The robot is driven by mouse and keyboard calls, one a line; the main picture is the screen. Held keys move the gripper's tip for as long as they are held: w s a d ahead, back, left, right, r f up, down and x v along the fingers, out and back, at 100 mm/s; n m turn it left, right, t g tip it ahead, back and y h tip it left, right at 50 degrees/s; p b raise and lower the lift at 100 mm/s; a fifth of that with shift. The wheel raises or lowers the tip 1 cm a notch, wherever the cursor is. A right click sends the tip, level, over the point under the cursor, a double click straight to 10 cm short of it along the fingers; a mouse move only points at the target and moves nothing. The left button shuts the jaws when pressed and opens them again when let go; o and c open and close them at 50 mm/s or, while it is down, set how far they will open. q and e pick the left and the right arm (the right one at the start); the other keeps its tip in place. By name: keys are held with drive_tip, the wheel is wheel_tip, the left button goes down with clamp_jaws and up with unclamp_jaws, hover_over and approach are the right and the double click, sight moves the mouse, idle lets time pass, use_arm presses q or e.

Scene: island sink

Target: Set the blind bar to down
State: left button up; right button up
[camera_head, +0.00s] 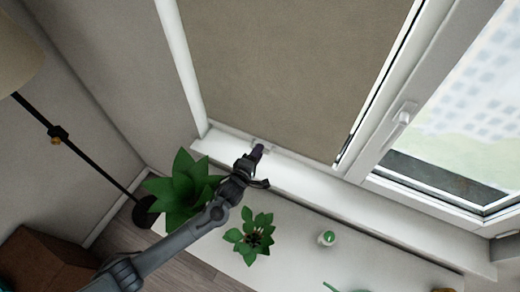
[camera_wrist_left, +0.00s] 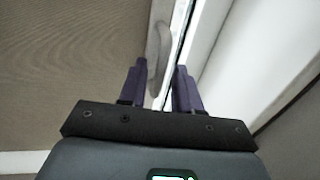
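The tan blind (camera_head: 300,65) covers the left window and hangs down close to the sill. A pale bar runs along its lower edge, with a small light handle (camera_head: 261,142). My left gripper (camera_head: 257,152) is at this handle, low on the blind. In the left wrist view, the two dark purple fingers (camera_wrist_left: 160,82) are apart, and the handle (camera_wrist_left: 161,48) reaches between their tips. The bar runs beside the handle, with the blind fabric (camera_wrist_left: 65,65) to its left. I cannot tell whether the fingers touch the handle. My right gripper is in neither view.
The white sill (camera_head: 320,180) runs below the blind. Green plants (camera_head: 183,188) (camera_head: 250,238) and a small white-and-green item (camera_head: 327,238) stand below it, close to my left arm. A window with a handle (camera_head: 403,116) is at the right. A lamp pole (camera_head: 90,160) stands at the left.

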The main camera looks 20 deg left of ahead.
use_arm(q)
drive_tip(key=shift+x, duration=1.05)
clamp_jaws()
